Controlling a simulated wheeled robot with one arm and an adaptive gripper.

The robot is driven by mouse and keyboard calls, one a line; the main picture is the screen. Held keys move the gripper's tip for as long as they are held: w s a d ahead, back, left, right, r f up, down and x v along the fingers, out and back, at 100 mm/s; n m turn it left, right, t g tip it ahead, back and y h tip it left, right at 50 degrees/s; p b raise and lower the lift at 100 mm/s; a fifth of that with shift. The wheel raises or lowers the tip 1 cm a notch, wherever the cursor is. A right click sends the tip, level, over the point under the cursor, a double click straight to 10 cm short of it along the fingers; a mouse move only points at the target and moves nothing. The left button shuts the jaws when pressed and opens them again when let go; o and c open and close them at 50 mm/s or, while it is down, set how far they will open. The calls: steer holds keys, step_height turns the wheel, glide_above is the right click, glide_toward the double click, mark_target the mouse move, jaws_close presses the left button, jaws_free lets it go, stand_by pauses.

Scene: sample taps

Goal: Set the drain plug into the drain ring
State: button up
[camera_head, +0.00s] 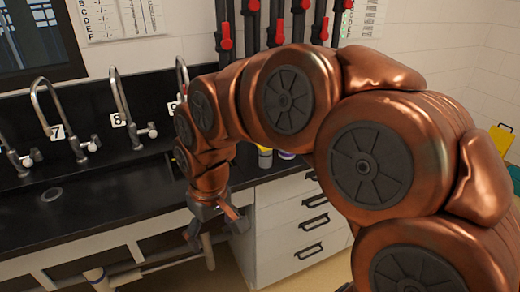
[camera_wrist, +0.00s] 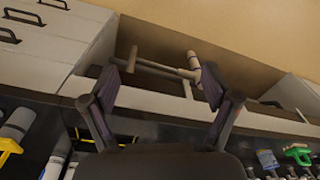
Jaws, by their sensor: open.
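My gripper (camera_head: 213,232) hangs in front of the counter's front edge in the head view, pointing down. In the wrist view my gripper (camera_wrist: 168,75) has its two dark fingers spread wide, with nothing between them. I cannot make out the drain plug in either view. My arm hides part of the counter and sink.
Curved taps (camera_head: 123,105) line the back of the dark counter (camera_head: 110,232). White drawers (camera_head: 300,215) stand right of my gripper, with pipes (camera_wrist: 160,65) under the sink. Bottles (camera_head: 265,158) stand behind my arm. A green-topped item (camera_wrist: 298,153) shows at the wrist view's lower right.

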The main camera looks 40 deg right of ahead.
steer(key=w+d+r+m+t+p, duration=0.1)
steer(key=w+d+r+p, duration=0.15)
steer(key=w+d, duration=0.3)
steer(key=w+d+r+t+p, duration=0.1)
steer(key=w+d+r, duration=0.2)
steer(key=w+d, duration=0.25)
steer(key=r+m+t+h+p, duration=0.2)
steer(key=m+p, duration=0.1)
glide_above(265, 149)
steer(key=shift+s+d+f, duration=0.2)
steer(key=shift+d, duration=0.25)
steer(key=shift+d+f, duration=0.15)
steer(key=shift+d, duration=0.1)
steer(key=shift+p+x, duration=0.45)
steer(key=shift+x, duration=0.7)
steer(key=shift+s+p+x, duration=0.15)
steer(key=shift+p+x, duration=0.5)
steer(key=shift+x, duration=0.65)
steer(key=shift+s+p+x, duration=0.15)
steer(key=shift+p+x, duration=0.5)
steer(key=shift+x, duration=0.65)
steer(key=shift+f, duration=0.15)
steer(key=c, duration=1.6)
